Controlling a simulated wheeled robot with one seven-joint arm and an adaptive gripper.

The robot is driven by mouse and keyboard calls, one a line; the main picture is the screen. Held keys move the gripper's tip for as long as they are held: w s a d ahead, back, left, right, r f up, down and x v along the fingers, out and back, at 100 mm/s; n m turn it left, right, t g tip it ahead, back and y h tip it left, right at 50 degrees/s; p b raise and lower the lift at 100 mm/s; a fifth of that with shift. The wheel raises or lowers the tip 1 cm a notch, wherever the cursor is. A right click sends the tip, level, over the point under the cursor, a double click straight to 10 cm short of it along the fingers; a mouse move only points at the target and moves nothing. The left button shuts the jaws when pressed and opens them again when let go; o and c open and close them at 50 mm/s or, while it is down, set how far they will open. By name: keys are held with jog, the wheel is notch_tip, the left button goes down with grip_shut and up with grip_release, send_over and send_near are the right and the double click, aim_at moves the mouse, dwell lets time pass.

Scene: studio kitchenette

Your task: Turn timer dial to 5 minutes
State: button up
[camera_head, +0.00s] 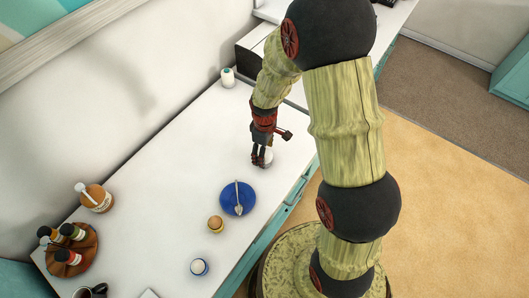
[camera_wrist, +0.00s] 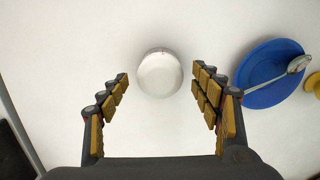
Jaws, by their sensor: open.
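A white round timer (camera_wrist: 159,76) stands on the white counter, with a small reddish mark at its far edge in the wrist view. My gripper (camera_wrist: 160,90) is open, its two yellow-padded fingers apart on the left and right of the timer, with a visible gap on each side. In the head view, my gripper (camera_head: 262,158) points down at the counter and partly hides the timer (camera_head: 268,153). No dial numbers can be read.
A blue plate (camera_head: 231,207) with a spoon lies nearby, and it shows right of my gripper in the wrist view (camera_wrist: 262,98). A small orange-brown cup (camera_head: 216,224), a white-topped cup (camera_head: 198,267), a jar (camera_head: 96,199) and a wooden tray (camera_head: 87,238) with bottles stand farther off.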

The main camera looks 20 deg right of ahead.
jog(key=shift+f, duration=0.25)
jog(key=shift+c, duration=0.5)
jog(key=c, duration=1.1)
jog(key=shift+m, duration=0.3)
jog(key=shift+m, duration=2.6)
jog(key=o, duration=1.2)
